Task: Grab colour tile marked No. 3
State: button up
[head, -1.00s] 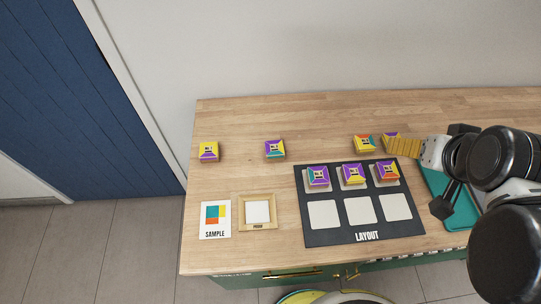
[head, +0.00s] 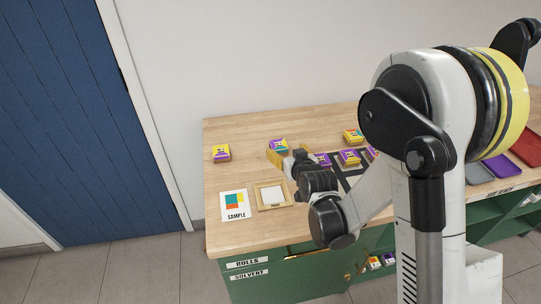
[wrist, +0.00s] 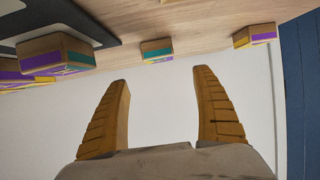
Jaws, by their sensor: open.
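Several wooden colour tiles stand on the bench; their numbers are too small to read, so I cannot tell which is No. 3. One tile (head: 221,154) is at the far left and shows in the wrist view (wrist: 255,37). Another tile (head: 278,145) stands to its right, just behind my gripper (head: 273,159), and shows in the wrist view (wrist: 157,50). There my gripper (wrist: 161,78) is open and empty, its ribbed fingers apart. This tile appears beyond the gap, not between the fingers. A third tile (head: 352,136) is at the back right.
The dark layout board (head: 340,181) holds tiles (head: 349,157) and is partly hidden by my arm. The sample card (head: 234,205) and proof frame (head: 259,199) lie at the front left. Bare wood surrounds the far-left tile.

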aim_at(278, 143)
jog(key=shift+w+a+f, duration=0.1)
jog(key=shift+a+f, duration=0.15)
jog(key=shift+f, duration=0.05)
jog(key=b+x, duration=0.4)
jog(key=x, duration=0.5)
jog(key=shift+w+d+f, duration=0.1)
jog(key=shift+w+f, duration=0.15)
jog(key=shift+w, duration=0.05)
jog(key=shift+w+f, duration=0.1)
jog(key=shift+w, duration=0.35)
jog(key=c, duration=1.3)
